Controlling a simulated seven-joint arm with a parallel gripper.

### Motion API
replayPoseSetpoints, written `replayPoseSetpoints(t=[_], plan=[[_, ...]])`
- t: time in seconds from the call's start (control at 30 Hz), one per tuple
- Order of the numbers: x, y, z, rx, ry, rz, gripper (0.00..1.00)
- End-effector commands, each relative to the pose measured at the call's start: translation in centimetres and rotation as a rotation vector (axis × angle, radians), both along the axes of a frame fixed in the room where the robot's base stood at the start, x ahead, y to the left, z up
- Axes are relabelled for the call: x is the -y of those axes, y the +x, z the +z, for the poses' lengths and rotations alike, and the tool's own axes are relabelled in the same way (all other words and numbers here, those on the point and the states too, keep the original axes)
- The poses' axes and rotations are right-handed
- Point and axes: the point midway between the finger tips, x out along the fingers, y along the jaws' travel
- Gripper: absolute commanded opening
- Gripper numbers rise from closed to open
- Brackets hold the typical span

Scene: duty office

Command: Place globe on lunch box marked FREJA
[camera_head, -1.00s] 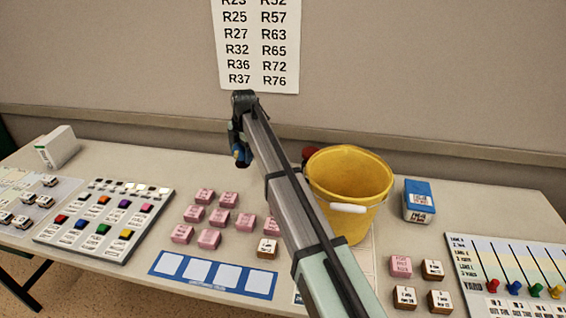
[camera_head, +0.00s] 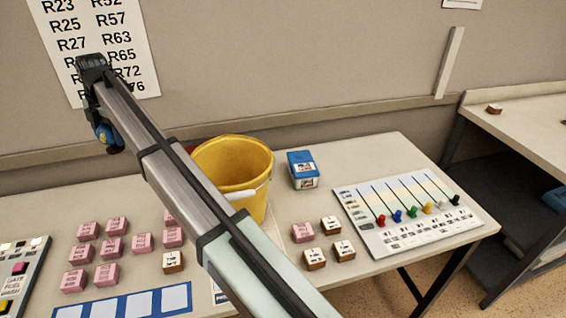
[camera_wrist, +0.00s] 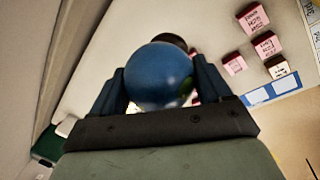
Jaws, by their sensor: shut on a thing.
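The globe (camera_wrist: 160,75), a blue ball with a little green, sits between the fingers of my gripper (camera_wrist: 162,82) in the wrist view. My gripper (camera_head: 106,138) is shut on it and holds it above the back left of the table. The globe (camera_head: 102,132) shows only in part in the head view. A blue box with a white label (camera_head: 303,168) stands on the table right of the yellow bucket; its lettering is too small to read. Another blue object (camera_head: 555,200) is cut off at the right edge, on the side table's lower level.
A yellow bucket (camera_head: 240,178) stands behind my arm, left of the blue box. Pink blocks (camera_head: 106,274) and white-topped brown blocks (camera_head: 330,225) lie about. A slider board (camera_head: 408,213) is at the right. A side table (camera_head: 535,125) stands beyond a gap.

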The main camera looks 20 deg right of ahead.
Motion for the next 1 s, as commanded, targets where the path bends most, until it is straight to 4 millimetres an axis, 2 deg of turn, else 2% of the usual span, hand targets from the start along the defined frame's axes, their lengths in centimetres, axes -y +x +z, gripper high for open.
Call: replayPoseSetpoints(t=[0.27, 0.6, 1.0], plan=[[7.7, 2.0, 0.0, 0.000, 0.001, -0.092, 0.42], [21.4, 4.0, 0.1, 0.000, 0.001, -0.257, 0.42], [37.3, 3.4, 0.1, 0.001, 0.001, -0.453, 0.42]])
